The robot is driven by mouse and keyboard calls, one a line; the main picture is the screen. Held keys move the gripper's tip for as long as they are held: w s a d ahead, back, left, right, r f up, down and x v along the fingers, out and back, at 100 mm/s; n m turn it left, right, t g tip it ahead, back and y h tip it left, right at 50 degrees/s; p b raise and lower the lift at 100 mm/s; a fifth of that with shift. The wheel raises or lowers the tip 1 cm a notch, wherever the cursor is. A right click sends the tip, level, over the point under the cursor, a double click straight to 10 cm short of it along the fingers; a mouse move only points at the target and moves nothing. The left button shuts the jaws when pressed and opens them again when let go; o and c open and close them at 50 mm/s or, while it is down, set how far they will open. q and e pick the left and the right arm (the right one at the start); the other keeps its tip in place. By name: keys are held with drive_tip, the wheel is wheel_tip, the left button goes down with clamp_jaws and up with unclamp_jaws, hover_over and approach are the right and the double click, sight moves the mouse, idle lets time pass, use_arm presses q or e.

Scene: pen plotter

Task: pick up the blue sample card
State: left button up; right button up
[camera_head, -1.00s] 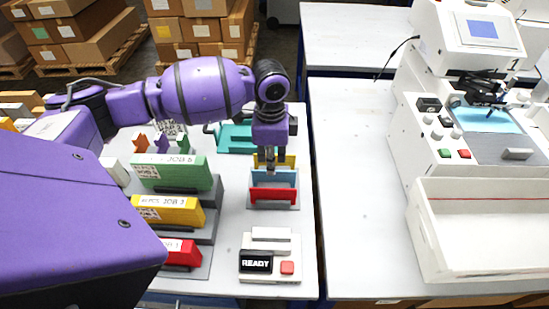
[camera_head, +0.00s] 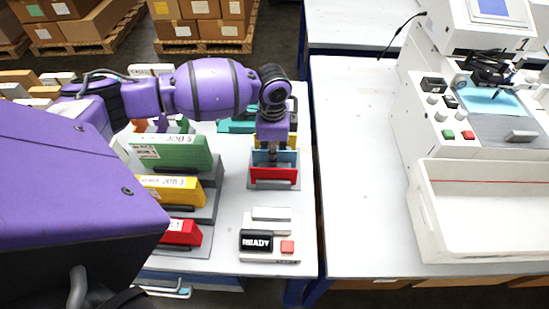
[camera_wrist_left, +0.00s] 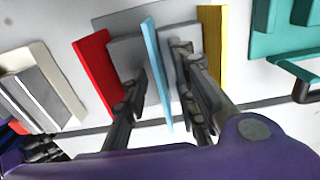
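The blue sample card (camera_head: 289,157) stands upright in a grey rack (camera_head: 255,184) between a red card (camera_head: 273,175) and a yellow card (camera_head: 293,139). My left gripper (camera_head: 272,160) points down at the rack. In the left wrist view the left gripper (camera_wrist_left: 160,75) is open, with its fingers on either side of the blue card (camera_wrist_left: 152,55) and gaps visible. The red card (camera_wrist_left: 95,65) and yellow card (camera_wrist_left: 211,45) stand outside the fingers.
Green, yellow and red JOB blocks (camera_head: 172,152) stand left of the rack. A READY box (camera_head: 270,243) with a red button sits in front. A teal holder (camera_head: 236,126) lies behind. The right table (camera_head: 355,180) is clear beside the white plotter (camera_head: 470,110) and white tray (camera_head: 480,215).

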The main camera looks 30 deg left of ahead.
use_arm(q)
clamp_jaws()
drive_tip(key=shift+r, duration=0.1)
